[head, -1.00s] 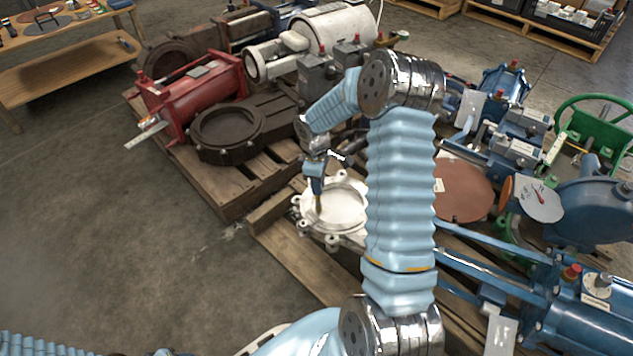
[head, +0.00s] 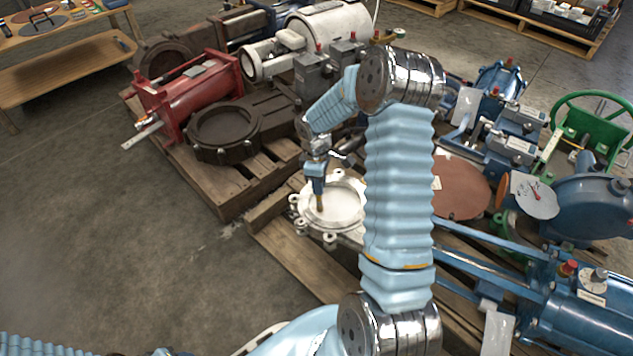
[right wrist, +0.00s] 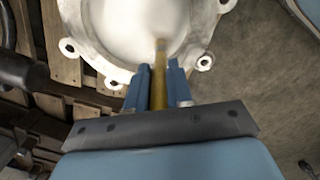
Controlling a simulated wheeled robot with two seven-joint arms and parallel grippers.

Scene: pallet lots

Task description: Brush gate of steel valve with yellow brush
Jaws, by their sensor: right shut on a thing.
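The steel valve (head: 327,232) lies on a wooden pallet, a pale silver ring with bolt lugs around a round, whitish gate (head: 343,207). In the right wrist view the gate (right wrist: 125,32) fills the top, with the lugged rim around it. My right gripper (head: 317,190) is above the gate, pointing down. It is shut on the yellow brush (right wrist: 159,85), whose tip reaches over the gate near its rim; I cannot tell for sure whether it touches. The brush also shows in the head view (head: 320,203). My right forearm hides the valve's right side. My left gripper is not in view.
A dark flanged valve body (head: 225,130) and a red actuator (head: 195,98) stand on the pallet behind left. A brown disc (head: 462,190), blue actuators (head: 570,310) and a green handwheel (head: 595,115) crowd the right. Bare floor (head: 130,230) lies left.

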